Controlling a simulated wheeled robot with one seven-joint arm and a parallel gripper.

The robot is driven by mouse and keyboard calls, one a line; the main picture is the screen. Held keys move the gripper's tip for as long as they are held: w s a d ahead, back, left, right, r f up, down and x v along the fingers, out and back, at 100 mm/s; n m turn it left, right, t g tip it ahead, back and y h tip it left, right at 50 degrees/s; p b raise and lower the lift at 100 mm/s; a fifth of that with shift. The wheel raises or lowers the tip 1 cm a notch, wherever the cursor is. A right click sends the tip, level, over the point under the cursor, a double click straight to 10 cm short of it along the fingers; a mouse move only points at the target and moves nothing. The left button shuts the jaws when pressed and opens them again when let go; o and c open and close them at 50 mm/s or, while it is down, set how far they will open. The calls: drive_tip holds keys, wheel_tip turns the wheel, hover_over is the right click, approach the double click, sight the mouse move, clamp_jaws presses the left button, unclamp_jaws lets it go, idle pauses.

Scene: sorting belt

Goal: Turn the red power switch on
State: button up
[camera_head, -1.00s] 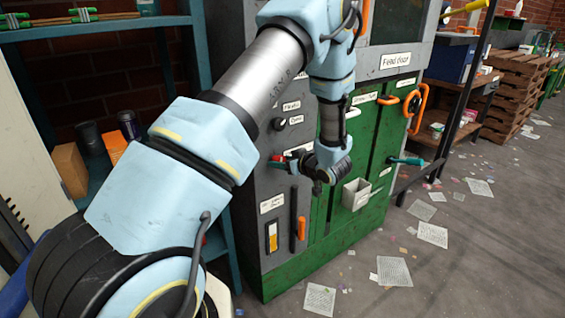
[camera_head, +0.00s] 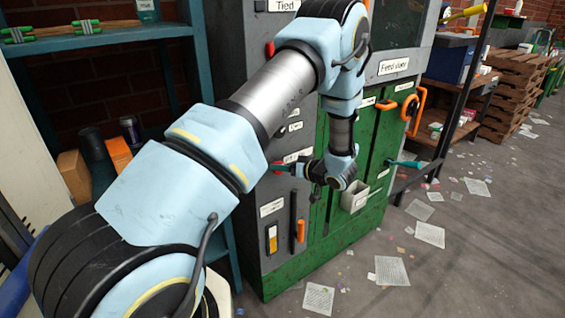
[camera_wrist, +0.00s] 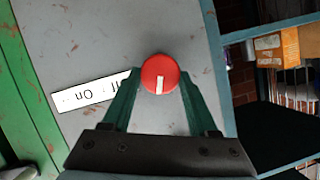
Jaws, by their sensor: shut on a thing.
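The red power switch (camera_wrist: 158,72) is a round knob with a white mark, on the grey cabinet face. In the wrist view the mark points down the picture. My gripper (camera_wrist: 158,84) is shut on the knob, one green finger on each side. A white label (camera_wrist: 92,92) beside the knob reads upside down, with "On" at the left and "Off" partly hidden by the left finger. In the head view my gripper (camera_head: 283,168) is at the front of the grey panel, and the knob is mostly hidden there.
A teal shelf (camera_head: 90,40) stands at the left. Papers (camera_head: 391,271) litter the open floor at the right.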

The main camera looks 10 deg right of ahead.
drive_tip(key=shift+w+d+f+m+t+y+b, duration=0.15)
drive_tip(key=shift+m+y+b, duration=0.3)
drive_tip(key=shift+m+y, duration=0.95)
drive_tip(key=shift+s+d+f+m+t+y+b, duration=0.1)
drive_tip(key=shift+f+m+y+b, duration=0.25)
drive_tip(key=shift+m, duration=1.85)
drive_tip(key=shift+w+d+f+m+t+y+b, duration=0.1)
drive_tip(key=shift+m+y+b, duration=0.45)
drive_tip(key=shift+m+y, duration=0.9)
drive_tip(key=shift+m+h, duration=0.4)
drive_tip(key=shift+m, duration=0.05)
drive_tip(key=o, duration=1.3)
drive_tip(key=shift+o, duration=0.2)
drive_tip(key=b+v, duration=0.3)
drive_tip(key=v, duration=0.8)
